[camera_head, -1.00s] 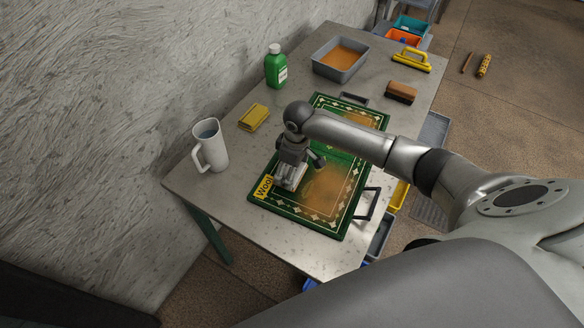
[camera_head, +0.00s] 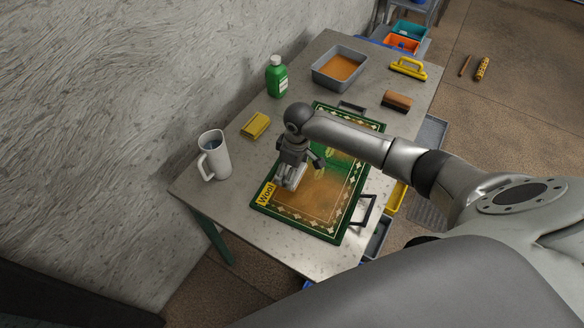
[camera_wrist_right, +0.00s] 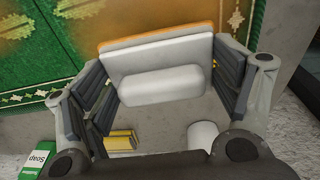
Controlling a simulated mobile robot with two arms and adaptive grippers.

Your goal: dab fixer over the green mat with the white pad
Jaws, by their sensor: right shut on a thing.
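The green mat (camera_head: 329,203) with a pale patterned border lies flat on the table. Orange-brown fixer covers its near part up to the yellow "Wool" label (camera_head: 266,194), and some lies at the far end. Green patches still show around the middle. My right gripper (camera_head: 288,180) is over the mat's left side, near the label. It is shut on the white pad (camera_wrist_right: 160,85) by its grip, and the pad's far edge is orange. Whether the pad touches the mat is hidden. My left gripper is not in view.
A grey tray of orange-brown liquid (camera_head: 340,68), green bottle (camera_head: 277,78), yellow sponge (camera_head: 256,126), white mug (camera_head: 215,156), brown brush (camera_head: 397,101) and yellow-handled tool (camera_head: 409,68) stand around the mat. A black handle (camera_head: 363,213) is at the mat's right edge. A wall borders the left.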

